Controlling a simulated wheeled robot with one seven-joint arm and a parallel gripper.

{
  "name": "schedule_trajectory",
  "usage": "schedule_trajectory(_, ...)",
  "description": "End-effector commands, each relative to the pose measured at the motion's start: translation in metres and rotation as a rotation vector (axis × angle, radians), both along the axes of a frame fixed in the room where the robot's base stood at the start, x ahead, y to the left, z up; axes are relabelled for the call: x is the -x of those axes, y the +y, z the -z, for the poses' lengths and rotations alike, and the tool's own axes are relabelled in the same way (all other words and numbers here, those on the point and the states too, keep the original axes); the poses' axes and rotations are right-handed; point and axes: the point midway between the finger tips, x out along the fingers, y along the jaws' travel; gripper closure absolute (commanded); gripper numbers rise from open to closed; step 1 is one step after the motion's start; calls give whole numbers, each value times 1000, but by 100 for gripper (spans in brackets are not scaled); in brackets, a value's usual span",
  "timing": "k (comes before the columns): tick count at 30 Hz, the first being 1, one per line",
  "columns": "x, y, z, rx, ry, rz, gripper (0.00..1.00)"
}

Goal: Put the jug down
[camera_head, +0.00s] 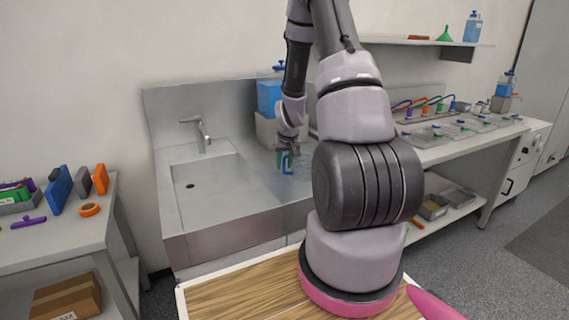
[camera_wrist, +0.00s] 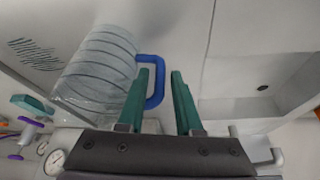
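The jug is clear with dark rings and a blue handle; in the wrist view the jug (camera_wrist: 95,65) is left of my fingers. Its blue handle (camera_wrist: 160,80) reaches in between the two teal fingers of my gripper (camera_wrist: 163,85). The fingers stand apart, with a gap between the handle and the right finger, so the gripper looks open around the handle. In the head view my gripper (camera_head: 287,160) is low over the steel counter (camera_head: 250,178) right of the sink basin, at the handle. The jug's body is faint there, and I cannot tell whether its base touches the counter.
A sink basin (camera_head: 205,185) with a tap (camera_head: 200,132) lies to the left. A blue container (camera_head: 269,97) stands on a grey block behind the gripper. A bench (camera_head: 470,140) with cells and cables is to the right. A wooden top (camera_head: 235,295) is in front.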

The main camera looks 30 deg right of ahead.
Motion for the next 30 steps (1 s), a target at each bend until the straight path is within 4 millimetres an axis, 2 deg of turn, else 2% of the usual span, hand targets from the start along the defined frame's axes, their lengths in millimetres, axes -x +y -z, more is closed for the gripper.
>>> schedule_trajectory(9, 0, 0, -1, 0, 0, 0, 55)
schedule_trajectory(13, 1, 0, -8, 1, -1, -1, 55)
schedule_trajectory(17, 8, 2, -27, 2, -4, 0, 55)
schedule_trajectory(24, 27, 7, -73, 2, -4, -2, 55)
schedule_trajectory(30, 40, 11, -102, 2, -3, -3, 55)
